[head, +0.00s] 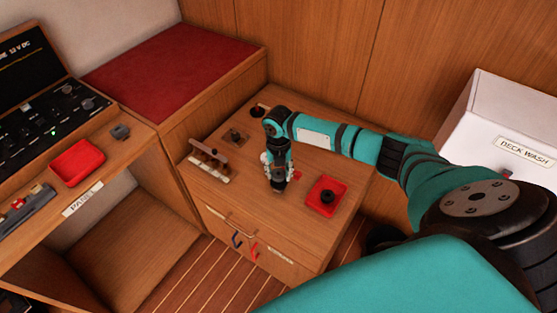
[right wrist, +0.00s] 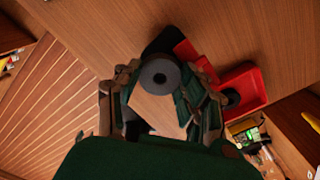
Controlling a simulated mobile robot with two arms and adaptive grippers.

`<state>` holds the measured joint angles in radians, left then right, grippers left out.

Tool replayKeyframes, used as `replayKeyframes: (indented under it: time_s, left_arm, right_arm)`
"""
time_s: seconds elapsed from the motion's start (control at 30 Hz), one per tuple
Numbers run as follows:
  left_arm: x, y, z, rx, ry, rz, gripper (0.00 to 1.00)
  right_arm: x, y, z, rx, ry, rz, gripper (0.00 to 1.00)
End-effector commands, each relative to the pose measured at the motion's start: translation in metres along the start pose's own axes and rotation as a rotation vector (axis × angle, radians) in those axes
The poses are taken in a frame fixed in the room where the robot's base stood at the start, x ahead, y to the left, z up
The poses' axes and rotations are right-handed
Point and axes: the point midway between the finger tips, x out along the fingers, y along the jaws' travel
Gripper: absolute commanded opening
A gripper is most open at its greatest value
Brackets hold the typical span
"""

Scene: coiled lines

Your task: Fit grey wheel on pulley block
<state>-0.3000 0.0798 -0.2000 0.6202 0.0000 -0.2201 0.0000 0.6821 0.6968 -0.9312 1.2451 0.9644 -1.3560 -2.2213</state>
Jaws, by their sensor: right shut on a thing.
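My right gripper (head: 278,182) is low over the wooden cabinet top, pointing down. In the right wrist view my right gripper (right wrist: 162,88) is shut on the grey wheel (right wrist: 160,76), a round disc with a centre hole seen between the fingertips. In the head view the wheel is not clear. A black and red piece (right wrist: 178,42) shows just beyond the wheel; its red part (head: 297,175) shows beside the gripper. I cannot tell whether it is the pulley block, or whether the wheel touches it. My left gripper is not in view.
A red tray (head: 340,187) with a black round part (head: 327,196) lies right of the gripper. A wooden rack (head: 210,163) with several pieces, a dark fitting on a square base (head: 235,138) and a black knob-like part (head: 258,110) stand left and behind. A white box (head: 490,135) is at right.

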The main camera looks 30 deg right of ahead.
Motion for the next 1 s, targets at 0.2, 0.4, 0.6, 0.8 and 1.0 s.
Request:
replayKeyframes:
  time_s: [0.2,0.4,0.6,0.8,1.0]
  left_arm:
    - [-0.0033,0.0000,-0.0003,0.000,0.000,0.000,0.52]
    - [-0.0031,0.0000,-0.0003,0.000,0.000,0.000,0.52]
    - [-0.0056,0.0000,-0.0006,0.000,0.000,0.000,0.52]
    - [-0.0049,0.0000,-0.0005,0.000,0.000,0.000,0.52]
    - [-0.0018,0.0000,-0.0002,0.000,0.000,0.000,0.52]
  right_arm:
    - [-0.0002,0.0001,-0.0014,0.000,0.000,0.000,0.13]
    - [-0.0001,0.0001,-0.0013,0.000,0.000,0.000,0.13]
    - [-0.0005,0.0000,-0.0012,0.001,0.000,0.000,0.13]
    - [0.0000,0.0001,-0.0012,0.000,0.000,0.000,0.13]
    - [0.0040,0.0001,-0.0014,0.000,0.000,0.000,0.13]
